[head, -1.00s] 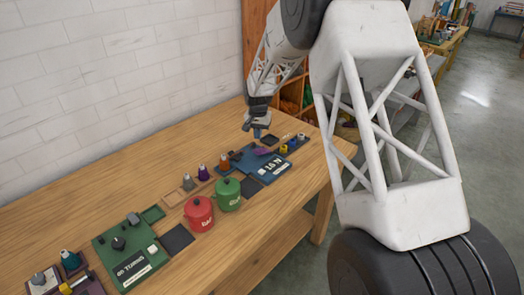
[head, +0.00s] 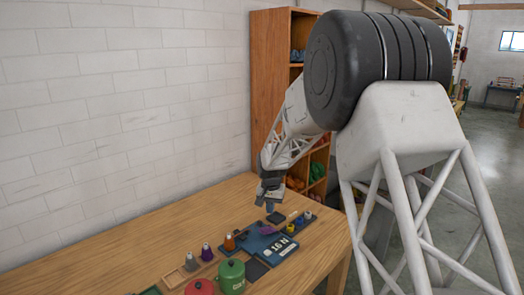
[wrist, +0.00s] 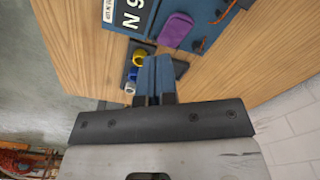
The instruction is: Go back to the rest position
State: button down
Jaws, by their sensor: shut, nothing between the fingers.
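My gripper (head: 270,207) is above the far right part of the wooden table, over the blue board. It is shut and empty. In the wrist view its two blue fingers (wrist: 154,80) are side by side with nothing between them. The purple piece also shows in the wrist view (wrist: 175,29), apart from the fingers.
A tray with yellow (head: 291,229) and other small pieces lies close by the gripper. Green (head: 231,276) and red (head: 199,287) lidded pots and several small weights stand nearer on the table (head: 120,257). A wooden shelf (head: 268,80) stands behind; a white brick wall is at left.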

jog(key=s+d+r, duration=0.3)
jog(key=s+r, duration=0.3)
jog(key=s, duration=0.3)
jog(key=s+d+r+n+t, duration=0.1)
jog(key=s+d+r, duration=0.4)
jog(key=s, duration=0.4)
jog(key=s+d+r, duration=0.2)
jog(key=s+r, duration=0.4)
jog(key=s, duration=0.2)
jog(key=s+d, duration=0.2)
jog(key=s, duration=1.1)
jog(key=s+d+n+t, duration=0.1)
jog(key=s+d, duration=0.2)
jog(key=s, duration=1.1)
jog(key=shift+n, duration=0.3)
